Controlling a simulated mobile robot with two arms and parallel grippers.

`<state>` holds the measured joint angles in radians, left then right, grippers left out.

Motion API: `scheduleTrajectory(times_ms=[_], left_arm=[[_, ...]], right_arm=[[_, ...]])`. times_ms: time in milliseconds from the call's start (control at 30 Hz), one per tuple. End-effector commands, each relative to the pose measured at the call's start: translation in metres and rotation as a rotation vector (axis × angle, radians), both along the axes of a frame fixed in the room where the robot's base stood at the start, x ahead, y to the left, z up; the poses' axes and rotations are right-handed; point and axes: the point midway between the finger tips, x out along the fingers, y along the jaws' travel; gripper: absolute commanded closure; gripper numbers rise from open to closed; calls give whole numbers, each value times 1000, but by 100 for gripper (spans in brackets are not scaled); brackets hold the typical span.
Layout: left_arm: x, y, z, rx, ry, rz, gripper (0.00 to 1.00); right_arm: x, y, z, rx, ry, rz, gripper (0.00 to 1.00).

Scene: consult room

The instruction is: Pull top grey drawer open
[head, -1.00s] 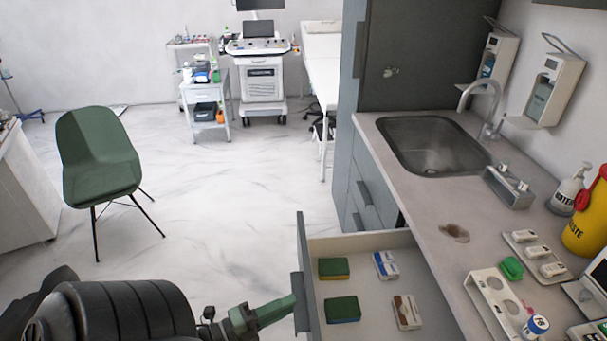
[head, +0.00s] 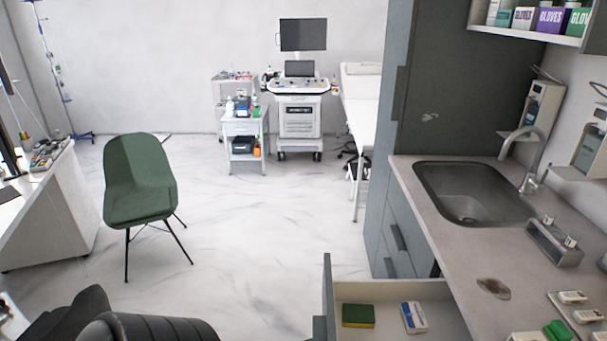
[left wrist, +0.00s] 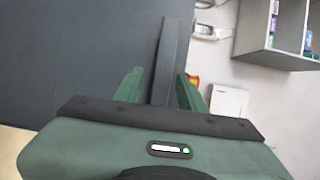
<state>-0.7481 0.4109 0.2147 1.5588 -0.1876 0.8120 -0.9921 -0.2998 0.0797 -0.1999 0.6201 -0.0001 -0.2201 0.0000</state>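The top grey drawer (head: 327,285) stands pulled out from the counter unit at the bottom of the head view. A green-and-yellow box-like item (head: 358,315) and a blue-and-white pack (head: 413,317) lie inside; its near part is cut off. Its grey handle (head: 319,328) shows at the edge. In the left wrist view, the two green fingers of my left gripper (left wrist: 160,74) stand apart on either side of a grey bar (left wrist: 170,50), seemingly the handle. A gap shows at the left finger; the right finger is close to the bar. My right gripper is not in view.
The counter (head: 445,240) with a sink (head: 470,190) runs along the right, above closed drawers (head: 397,240). A green chair (head: 140,180) stands at the left. The floor between chair and drawer is clear. A trolley (head: 243,140) stands farther back.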

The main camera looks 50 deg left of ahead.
Motion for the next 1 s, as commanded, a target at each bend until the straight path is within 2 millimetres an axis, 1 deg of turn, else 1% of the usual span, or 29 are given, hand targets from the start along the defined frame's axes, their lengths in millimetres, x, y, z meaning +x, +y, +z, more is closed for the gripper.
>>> scheduleTrajectory(times_ms=[167, 300, 400, 500, 633, 1000], left_arm=[[-24, 6, -4, 0, 5, 2, 60], [-48, 13, -4, 1, 6, 2, 60], [-62, 17, -4, 0, 6, 1, 60], [-70, 19, -3, 1, 6, 1, 60], [-74, 20, -2, 0, 4, 0, 60], [-74, 20, -1, 0, 4, 0, 60]], right_arm=[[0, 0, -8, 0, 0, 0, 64], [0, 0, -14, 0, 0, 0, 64], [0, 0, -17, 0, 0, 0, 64], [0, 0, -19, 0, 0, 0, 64], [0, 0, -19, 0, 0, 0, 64], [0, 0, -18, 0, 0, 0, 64]])
